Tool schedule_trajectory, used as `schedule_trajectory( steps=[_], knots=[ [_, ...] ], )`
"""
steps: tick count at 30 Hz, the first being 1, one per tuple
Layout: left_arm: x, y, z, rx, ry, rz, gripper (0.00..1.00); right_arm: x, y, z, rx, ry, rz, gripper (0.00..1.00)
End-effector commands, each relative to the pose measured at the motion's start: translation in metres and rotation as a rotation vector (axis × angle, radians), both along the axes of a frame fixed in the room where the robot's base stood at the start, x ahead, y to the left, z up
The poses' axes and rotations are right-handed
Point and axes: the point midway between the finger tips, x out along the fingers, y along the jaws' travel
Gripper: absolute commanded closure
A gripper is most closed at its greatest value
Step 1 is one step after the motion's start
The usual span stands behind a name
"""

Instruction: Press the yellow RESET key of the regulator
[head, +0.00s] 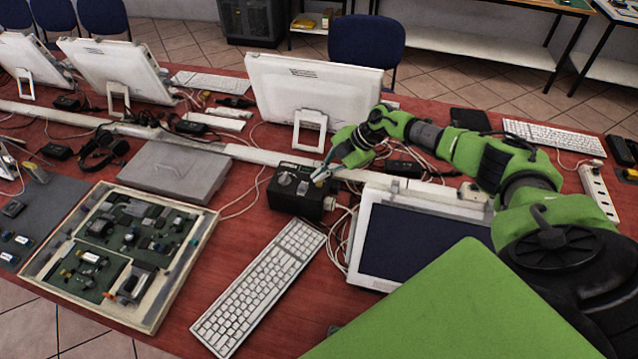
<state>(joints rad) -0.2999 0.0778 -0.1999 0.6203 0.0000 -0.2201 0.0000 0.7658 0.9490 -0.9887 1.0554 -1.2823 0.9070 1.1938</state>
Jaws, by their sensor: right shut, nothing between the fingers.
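The regulator is a small black box (294,203) on the red table, with a grey knob and small parts on its top. A small yellowish spot, likely the RESET key (320,180), shows at the right of its top. My right gripper (321,173) comes in from the right, shut and empty, with its fingertips right at that spot. The tips partly cover the key, and I cannot tell whether they touch it or hover just above. My left gripper is not in view.
A white keyboard (262,285) lies in front of the regulator. A flat monitor (415,237) lies to its right and a grey case (172,171) to its left. Loose cables (343,232) run beside the regulator. A framed circuit board (180,268) fills the left front.

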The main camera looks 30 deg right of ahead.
Motion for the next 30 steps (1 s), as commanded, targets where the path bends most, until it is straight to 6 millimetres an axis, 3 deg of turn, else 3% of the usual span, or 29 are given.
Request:
schedule_trajectory(
  steps=[30],
  knots=[
    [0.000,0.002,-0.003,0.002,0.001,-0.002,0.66,0.000,0.000,-0.011,0.000,0.000,0.000,1.00]
  ],
)
